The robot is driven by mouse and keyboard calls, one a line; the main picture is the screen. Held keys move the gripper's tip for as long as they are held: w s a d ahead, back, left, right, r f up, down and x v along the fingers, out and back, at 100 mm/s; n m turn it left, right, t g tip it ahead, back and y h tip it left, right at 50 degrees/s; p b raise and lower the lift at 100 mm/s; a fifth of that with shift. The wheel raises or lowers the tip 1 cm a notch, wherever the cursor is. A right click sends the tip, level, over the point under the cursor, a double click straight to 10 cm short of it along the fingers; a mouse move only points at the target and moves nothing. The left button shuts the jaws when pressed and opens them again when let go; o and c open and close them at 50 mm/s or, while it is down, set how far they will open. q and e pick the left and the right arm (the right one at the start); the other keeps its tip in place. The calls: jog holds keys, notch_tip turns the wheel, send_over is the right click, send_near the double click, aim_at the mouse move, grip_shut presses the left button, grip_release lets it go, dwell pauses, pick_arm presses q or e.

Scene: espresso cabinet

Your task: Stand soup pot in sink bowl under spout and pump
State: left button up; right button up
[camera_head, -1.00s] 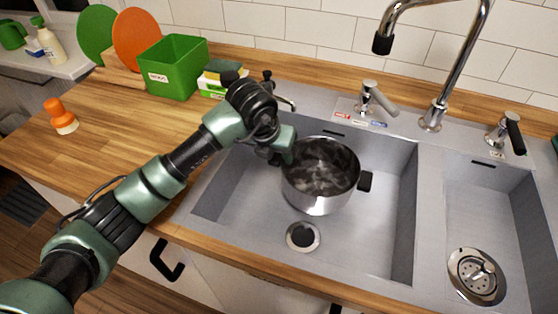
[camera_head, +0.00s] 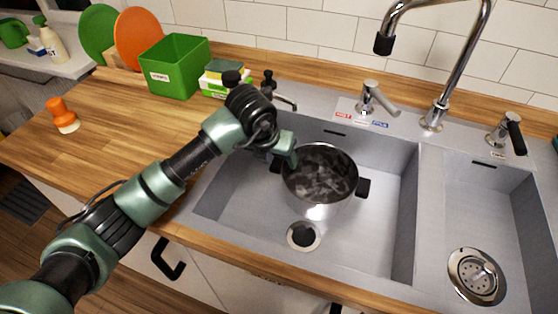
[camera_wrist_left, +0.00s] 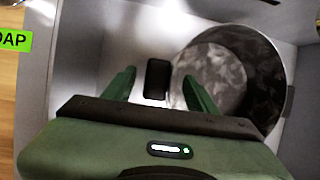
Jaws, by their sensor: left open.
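The soup pot (camera_head: 318,211) is a silver metal pot with black side handles. It stands upright in the large left sink bowl (camera_head: 388,238), towards the back and just behind the drain. My left gripper (camera_head: 284,155) is at the pot's left side. In the left wrist view the open fingers (camera_wrist_left: 160,92) stand either side of the black handle (camera_wrist_left: 157,78), with gaps visible; the pot (camera_wrist_left: 232,75) is to the right. A small curved spout (camera_head: 285,101) and a black pump top (camera_head: 268,80) stand at the bowl's back left edge. My right gripper is not in view.
A tall chrome faucet (camera_head: 472,60) arches over the back, with lever taps either side. A smaller right bowl (camera_head: 490,212) is empty. The bowl's front and right are clear.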

pick_arm(q)
jog(key=v, duration=1)
jog(key=shift+b, duration=0.3)
